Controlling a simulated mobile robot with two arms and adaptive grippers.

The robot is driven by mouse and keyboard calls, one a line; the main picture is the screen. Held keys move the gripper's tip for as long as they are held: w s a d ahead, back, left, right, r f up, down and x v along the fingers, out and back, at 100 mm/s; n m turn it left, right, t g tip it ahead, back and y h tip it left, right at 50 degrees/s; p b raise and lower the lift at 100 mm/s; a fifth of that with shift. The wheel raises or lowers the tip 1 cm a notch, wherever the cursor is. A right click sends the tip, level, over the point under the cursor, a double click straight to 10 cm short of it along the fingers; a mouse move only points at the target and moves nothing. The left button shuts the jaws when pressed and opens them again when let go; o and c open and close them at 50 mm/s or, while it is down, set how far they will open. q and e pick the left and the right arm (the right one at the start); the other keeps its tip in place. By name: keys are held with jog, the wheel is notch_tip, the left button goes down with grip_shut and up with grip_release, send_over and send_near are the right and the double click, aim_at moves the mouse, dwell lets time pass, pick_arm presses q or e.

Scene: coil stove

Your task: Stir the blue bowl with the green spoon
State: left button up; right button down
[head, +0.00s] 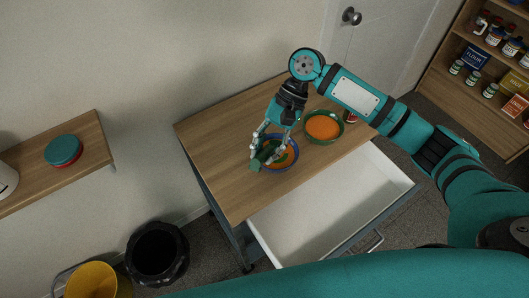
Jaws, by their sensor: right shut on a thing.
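The blue bowl (294,163) stands on the wooden cabinet top and holds orange food. My right gripper (267,158) reaches down over the bowl's left side and is shut on the green spoon (256,166). Part of the green spoon shows between and beside the fingers at the bowl's left rim. The fingers hide much of the spoon and part of the bowl, so I cannot tell how deep the spoon sits in the food. My left gripper is not in view.
A green bowl (308,133) with orange food stands close by, up and to the right. The cabinet's drawer (335,205) is open and looks empty. The cabinet top (215,135) is clear on the left. A shelf (90,165), a black bin (157,255) and a yellow bucket (92,281) are at left.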

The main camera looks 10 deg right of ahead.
jog(key=shift+w+d+f+b, duration=0.1)
jog(key=shift+w+f+b, duration=0.05)
jog(key=shift+f+b, duration=0.4)
jog(key=shift+w+d+f+b, duration=0.1)
jog(key=shift+w+f+b, duration=0.05)
jog(key=shift+f+b, duration=0.4)
jog(key=shift+w+d+f+p, duration=0.15)
jog(key=shift+f+p, duration=0.25)
jog(key=shift+f, duration=1.3)
